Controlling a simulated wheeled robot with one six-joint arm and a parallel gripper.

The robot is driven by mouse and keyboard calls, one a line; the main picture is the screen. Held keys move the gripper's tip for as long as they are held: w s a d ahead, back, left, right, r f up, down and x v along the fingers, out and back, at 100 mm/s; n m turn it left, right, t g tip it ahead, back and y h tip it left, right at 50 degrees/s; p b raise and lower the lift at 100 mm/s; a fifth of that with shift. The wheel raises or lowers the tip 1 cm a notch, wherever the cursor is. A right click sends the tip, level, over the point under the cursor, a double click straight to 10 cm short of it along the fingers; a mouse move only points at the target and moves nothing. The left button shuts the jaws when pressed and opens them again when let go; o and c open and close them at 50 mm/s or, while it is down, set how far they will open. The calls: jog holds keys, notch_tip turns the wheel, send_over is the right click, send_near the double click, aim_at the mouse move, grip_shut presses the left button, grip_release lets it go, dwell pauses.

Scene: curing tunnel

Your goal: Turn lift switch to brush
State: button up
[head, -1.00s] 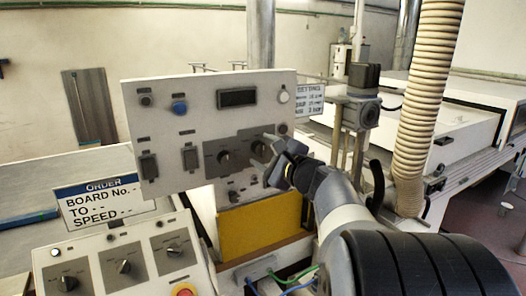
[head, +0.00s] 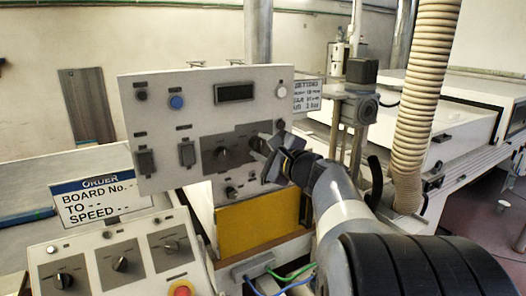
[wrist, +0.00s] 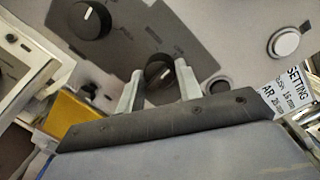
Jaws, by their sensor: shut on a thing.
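The white control panel (head: 205,95) carries a dark grey plate with two black rotary knobs. My gripper (wrist: 158,82) has one pale finger on each side of the right knob (wrist: 160,70) and is shut on it. The knob's pointer has a light mark, partly hidden by the fingers. In the head view my gripper (head: 262,146) reaches the panel from the right and covers most of this knob. The left knob (head: 221,154) stands free; in the wrist view it (wrist: 90,20) has a white pointer mark. The plate's lettering is too blurred to read.
A blue button (head: 176,102), a dark display (head: 236,93) and a white button (head: 281,90) sit higher on the panel. A lower console (head: 125,265) with several knobs, an order sign (head: 98,200), a yellow block (head: 245,228) and a ribbed hose (head: 424,100) stand around.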

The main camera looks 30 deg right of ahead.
jog(key=n+b, duration=0.2)
jog(key=b, duration=0.1)
jog(key=shift+f, duration=0.25)
jog(key=n+b, duration=0.2)
jog(key=b, duration=0.1)
jog(key=shift+n+g, duration=0.3)
jog(key=shift+n, duration=0.1)
jog(key=n+b, duration=0.3)
jog(key=shift+r+h+b, duration=0.15)
jog(key=shift+h+b, duration=0.2)
jog(key=shift+h, duration=0.05)
jog(key=shift+r+n+b, duration=0.15)
jog(key=shift+n+b, duration=0.6)
jog(key=shift+n, duration=0.05)
jog(key=shift+r, duration=0.1)
jog(key=o, duration=1)
jog(key=shift+c, duration=0.2)
jog(key=shift+s, duration=0.1)
jog(key=s+b, duration=0.2)
jog(key=s, duration=0.8)
jog(key=shift+s+d+r, duration=0.3)
jog(key=shift+d+r, duration=0.1)
jog(key=shift+r, duration=0.05)
jog(key=shift+w, duration=0.1)
